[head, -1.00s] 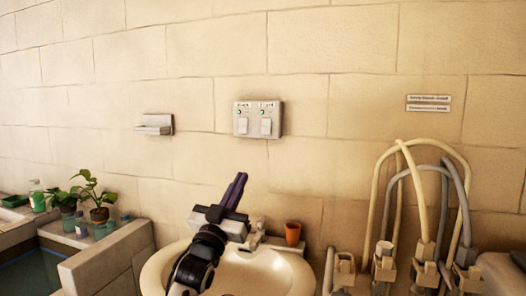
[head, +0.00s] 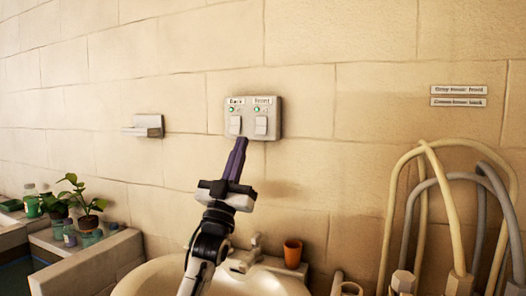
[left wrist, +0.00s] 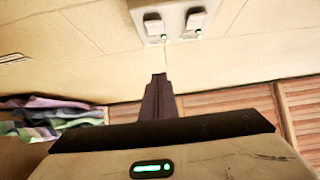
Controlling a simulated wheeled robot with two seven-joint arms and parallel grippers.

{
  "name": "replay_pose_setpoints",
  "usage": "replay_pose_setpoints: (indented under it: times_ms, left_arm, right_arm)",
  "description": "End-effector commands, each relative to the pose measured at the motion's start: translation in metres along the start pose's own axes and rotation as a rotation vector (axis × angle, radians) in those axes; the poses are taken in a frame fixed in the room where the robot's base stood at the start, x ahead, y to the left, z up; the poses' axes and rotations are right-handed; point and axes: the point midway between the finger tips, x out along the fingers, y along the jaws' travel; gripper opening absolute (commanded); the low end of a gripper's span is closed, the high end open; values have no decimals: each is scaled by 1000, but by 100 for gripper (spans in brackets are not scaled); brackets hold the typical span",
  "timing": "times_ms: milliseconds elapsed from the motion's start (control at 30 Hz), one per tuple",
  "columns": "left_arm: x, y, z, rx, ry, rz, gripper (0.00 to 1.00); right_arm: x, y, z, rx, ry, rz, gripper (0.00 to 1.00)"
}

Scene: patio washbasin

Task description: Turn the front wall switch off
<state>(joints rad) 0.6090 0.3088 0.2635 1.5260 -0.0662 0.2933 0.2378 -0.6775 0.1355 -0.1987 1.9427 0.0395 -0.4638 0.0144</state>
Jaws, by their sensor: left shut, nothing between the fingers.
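A grey switch plate (head: 273,131) is on the tiled wall, with two white rockers and a lit green light above each. The left label seems to read "Back" and the right one "Front". The front switch (head: 261,125) is the right rocker; the back switch (head: 235,125) is the left one. My left gripper (head: 241,141) is shut and empty, its dark fingers pointing up just below the plate, nearest the left rocker. The left wrist view shows the fingertips (left wrist: 158,77) apart from the plate (left wrist: 173,20) in the picture. My right gripper is not in view.
A washbasin (head: 150,277) with a tap (head: 254,243) and an orange cup (head: 292,253) is below. Hoses (head: 447,210) hang at right, potted plants (head: 82,200) stand at left.

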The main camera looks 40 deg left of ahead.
Motion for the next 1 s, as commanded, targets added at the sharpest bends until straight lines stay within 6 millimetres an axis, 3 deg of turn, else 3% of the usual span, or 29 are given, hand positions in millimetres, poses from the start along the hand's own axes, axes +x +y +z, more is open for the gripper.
replay_pose_setpoints:
  times_ms: [33,133,333,767,1000]
  left_arm:
    - [-12,0,9,0,0,0,0]
    - [-23,0,18,0,-1,0,0]
    - [-36,0,28,0,0,0,0]
    - [-32,-1,26,1,-1,0,0]
    - [-6,-13,11,11,1,-9,0]
  right_arm:
    - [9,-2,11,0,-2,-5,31]
    - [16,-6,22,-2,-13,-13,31]
    - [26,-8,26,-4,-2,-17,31]
    - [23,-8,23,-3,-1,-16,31]
    - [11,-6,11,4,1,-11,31]
